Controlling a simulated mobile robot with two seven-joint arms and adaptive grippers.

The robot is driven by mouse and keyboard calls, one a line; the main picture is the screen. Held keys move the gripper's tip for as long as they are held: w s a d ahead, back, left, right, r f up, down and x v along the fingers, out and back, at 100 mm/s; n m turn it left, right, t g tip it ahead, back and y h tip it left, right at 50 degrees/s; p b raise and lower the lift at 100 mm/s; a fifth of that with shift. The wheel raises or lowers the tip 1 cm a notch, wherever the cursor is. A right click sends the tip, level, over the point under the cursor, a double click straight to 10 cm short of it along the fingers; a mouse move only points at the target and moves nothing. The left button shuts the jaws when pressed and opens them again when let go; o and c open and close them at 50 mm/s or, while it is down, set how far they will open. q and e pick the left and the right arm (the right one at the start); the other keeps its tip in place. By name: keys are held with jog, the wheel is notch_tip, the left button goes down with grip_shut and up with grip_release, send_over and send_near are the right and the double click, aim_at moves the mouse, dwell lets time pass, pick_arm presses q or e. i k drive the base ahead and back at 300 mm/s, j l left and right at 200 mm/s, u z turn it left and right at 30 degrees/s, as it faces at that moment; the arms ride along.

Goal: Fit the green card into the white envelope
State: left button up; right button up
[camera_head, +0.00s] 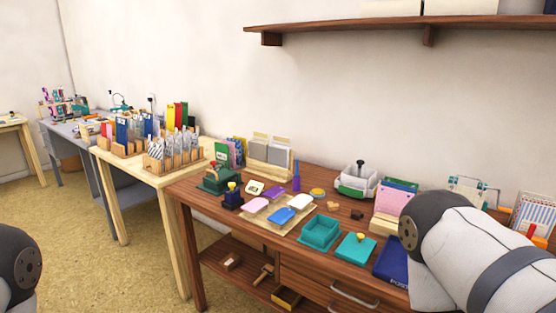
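Several upright cards stand at the back left of the brown table, and a green one (221,152) is among them. I cannot tell if it is the task's green card. Pale upright sheets (279,157) stand in a wooden holder beside them. They may be envelopes, but no white envelope shows clearly. Neither gripper is in view. A rounded part of my arm shows at the left edge. A larger link of my arm covers the lower right of the table.
The brown table (345,292) holds teal trays (320,232), stamp pads, a white caddy (357,181) and a wire rack (534,213). A paler table (150,180) with a wooden organizer stands left of it. A wall shelf (400,24) hangs above. The floor at left is clear.

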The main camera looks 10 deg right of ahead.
aim_at(279, 155)
jog(key=i+j+z, duration=0.45)
jog(key=j, duration=0.45)
jog(key=i+j+z, duration=0.15)
jog(key=j+z, duration=0.3)
jog(key=j, duration=0.5)
jog(key=j+z, duration=0.45)
jog(key=j, duration=0.6)
jog(key=j+z, duration=0.45)
jog(key=j, duration=0.6)
jog(key=k, duration=0.05)
